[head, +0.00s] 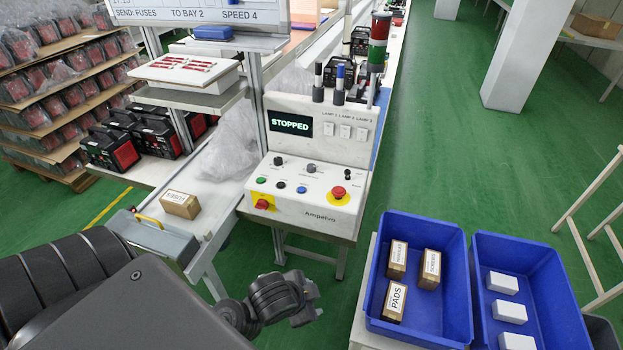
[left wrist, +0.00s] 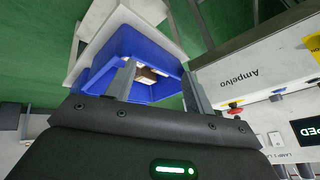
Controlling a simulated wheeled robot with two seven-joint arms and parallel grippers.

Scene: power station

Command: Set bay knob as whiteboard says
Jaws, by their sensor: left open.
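The whiteboard (head: 200,14) at the top of the head view reads "SEND: FUSES TO BAY 2 SPEED 4"; its upper part is cut off. The panel also shows upside down in the left wrist view (left wrist: 258,72). My right gripper is not in view.
The panel carries a red stop button (head: 338,192), a red-yellow switch (head: 263,201) and coloured buttons. Its display (head: 290,123) reads "STOPPED". A small carton (head: 180,204) lies left.

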